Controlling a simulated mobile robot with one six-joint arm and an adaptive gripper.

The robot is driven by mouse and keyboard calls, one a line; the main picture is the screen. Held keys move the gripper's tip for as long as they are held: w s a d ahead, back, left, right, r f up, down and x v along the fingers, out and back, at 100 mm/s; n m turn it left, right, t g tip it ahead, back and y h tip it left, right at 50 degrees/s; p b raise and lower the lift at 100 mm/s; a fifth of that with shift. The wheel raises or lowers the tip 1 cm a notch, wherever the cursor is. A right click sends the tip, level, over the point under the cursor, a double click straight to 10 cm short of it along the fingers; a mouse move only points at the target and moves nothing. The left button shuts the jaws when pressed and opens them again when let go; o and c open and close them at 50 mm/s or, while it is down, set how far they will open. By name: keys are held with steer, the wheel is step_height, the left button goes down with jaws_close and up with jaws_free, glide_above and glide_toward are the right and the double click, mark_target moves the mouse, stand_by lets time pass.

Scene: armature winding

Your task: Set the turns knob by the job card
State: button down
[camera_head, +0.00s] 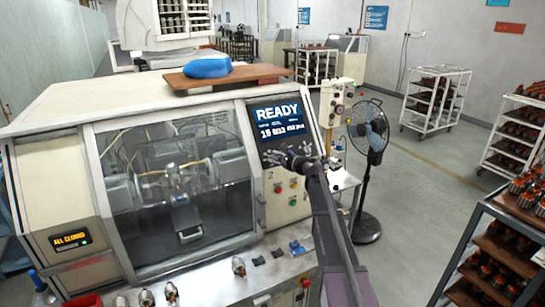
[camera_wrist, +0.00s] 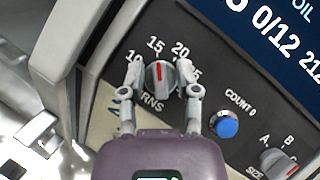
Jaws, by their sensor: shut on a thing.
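The turns knob (camera_wrist: 151,83) is a round grey dial with a red pointer line, on the dark panel in the wrist view. Its scale shows 10, 15, 20 and a partly covered 25. The red line points nearly straight up, close to the 15. My gripper (camera_wrist: 161,77) has one finger on each side of the knob and is shut on it. In the head view my gripper (camera_head: 300,157) reaches the panel just below the screen (camera_head: 281,123), and hides the knob. The screen reads READY, with smaller text including 0/12. I cannot make out a job card.
A blue COUNT 0 button (camera_wrist: 227,125) and a size knob (camera_wrist: 278,162) sit right of my gripper. The winding machine's window (camera_head: 178,195) is left of the panel. A fan (camera_head: 370,130) stands at right, and a part rack (camera_head: 480,235) stands near at the lower right.

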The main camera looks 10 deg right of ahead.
steer(key=n+g+p, duration=0.1)
steer(key=n+g, duration=0.1)
steer(key=n, duration=0.1)
steer(key=n+g+y+p, duration=0.1)
steer(key=n+g+p, duration=0.1)
steer(key=n, duration=0.1)
steer(key=shift+a+n, duration=0.1)
steer(key=shift+n, duration=0.2)
steer(key=shift+s+f+n+g+h+p, duration=0.15)
steer(key=shift+n+g+p, duration=0.35)
steer(key=shift+n, duration=0.3)
steer(key=shift+s+r+n+g+h+p, duration=0.15)
steer(key=shift+n+g+p, duration=0.35)
steer(key=shift+n, duration=0.3)
steer(key=shift+f, duration=0.15)
steer(key=c, duration=0.7)
jaws_free()
steer(key=shift+w, duration=0.2)
steer(key=shift+w, duration=0.1)
